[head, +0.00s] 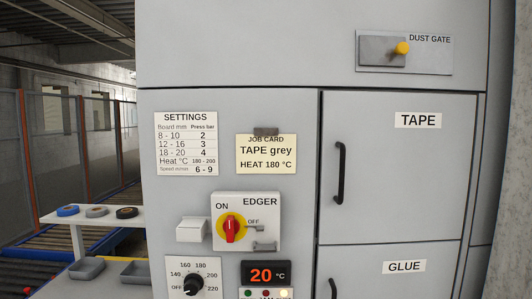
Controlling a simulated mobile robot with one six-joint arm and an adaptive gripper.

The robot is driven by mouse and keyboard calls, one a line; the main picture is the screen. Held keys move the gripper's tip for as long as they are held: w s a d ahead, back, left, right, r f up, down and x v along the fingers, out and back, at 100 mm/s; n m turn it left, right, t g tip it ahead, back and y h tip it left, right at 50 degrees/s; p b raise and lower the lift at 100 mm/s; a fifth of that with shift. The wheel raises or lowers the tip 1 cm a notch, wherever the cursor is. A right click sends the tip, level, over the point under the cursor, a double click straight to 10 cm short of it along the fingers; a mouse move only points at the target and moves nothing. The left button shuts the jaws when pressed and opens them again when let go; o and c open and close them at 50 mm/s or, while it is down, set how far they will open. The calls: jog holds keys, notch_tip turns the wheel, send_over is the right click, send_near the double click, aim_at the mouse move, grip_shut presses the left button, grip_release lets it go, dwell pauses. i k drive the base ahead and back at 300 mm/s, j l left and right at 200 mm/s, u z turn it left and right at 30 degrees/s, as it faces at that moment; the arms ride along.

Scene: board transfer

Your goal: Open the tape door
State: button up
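The tape door (415,190) is a grey panel on the right of the machine cabinet in the head view. It carries a white label reading TAPE (418,120) and looks shut. Its black vertical bar handle (339,173) sits near the door's left edge. My gripper is not in view, and nothing touches the handle.
The glue door (410,283) is below. The dust gate (403,49) with a yellow knob is above. The edger switch (231,229), a dial (193,285) and a 20 °C display (266,274) are left. A white shelf (85,215) holds several tape rolls.

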aim_at(395, 167)
jog(key=j+u, duration=1)
jog(key=k+l, duration=0.05)
jog(key=l, duration=0.05)
